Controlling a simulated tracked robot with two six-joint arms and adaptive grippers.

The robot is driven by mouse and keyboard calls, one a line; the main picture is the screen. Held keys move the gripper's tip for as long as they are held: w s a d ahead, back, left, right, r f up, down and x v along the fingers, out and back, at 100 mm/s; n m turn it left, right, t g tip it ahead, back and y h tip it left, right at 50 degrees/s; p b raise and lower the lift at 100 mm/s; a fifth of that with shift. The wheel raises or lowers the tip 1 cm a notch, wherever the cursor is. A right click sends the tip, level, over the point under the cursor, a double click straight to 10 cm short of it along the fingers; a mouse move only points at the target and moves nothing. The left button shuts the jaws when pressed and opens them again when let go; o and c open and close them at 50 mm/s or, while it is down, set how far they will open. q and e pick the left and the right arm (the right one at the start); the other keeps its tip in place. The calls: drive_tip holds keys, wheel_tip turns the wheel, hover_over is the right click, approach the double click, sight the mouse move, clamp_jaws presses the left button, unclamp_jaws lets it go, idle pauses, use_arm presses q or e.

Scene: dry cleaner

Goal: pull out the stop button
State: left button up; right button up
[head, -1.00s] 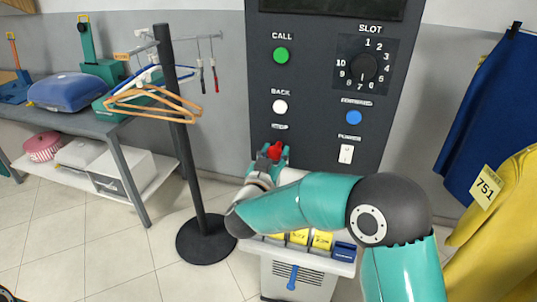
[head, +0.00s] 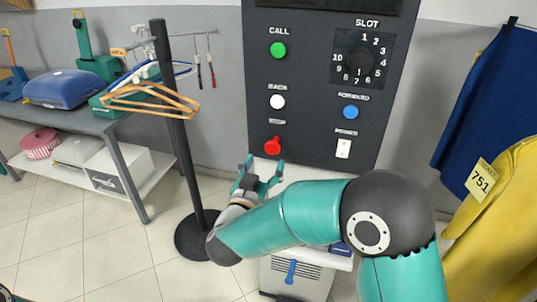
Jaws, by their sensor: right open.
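The red stop button (head: 273,146) is on the dark control panel (head: 318,108), at its lower left, below the white BACK button (head: 277,102). Its label above it is too blurred to read well. The button shows whole and nothing touches it. My right gripper (head: 263,168) is open and empty, with its teal fingers spread just below and to the left of the button, apart from it. My right arm comes in from the lower right. My left gripper is not in view.
Other panel controls are the green CALL button (head: 278,50), the SLOT dial (head: 359,60), the blue FORWARD button (head: 351,112) and a white switch (head: 343,149). A black stand with hangers (head: 150,102) is at the left. Garments (head: 490,150) hang at the right.

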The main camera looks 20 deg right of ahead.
drive_tip(key=v, duration=0.5)
drive_tip(key=shift+f, duration=0.1)
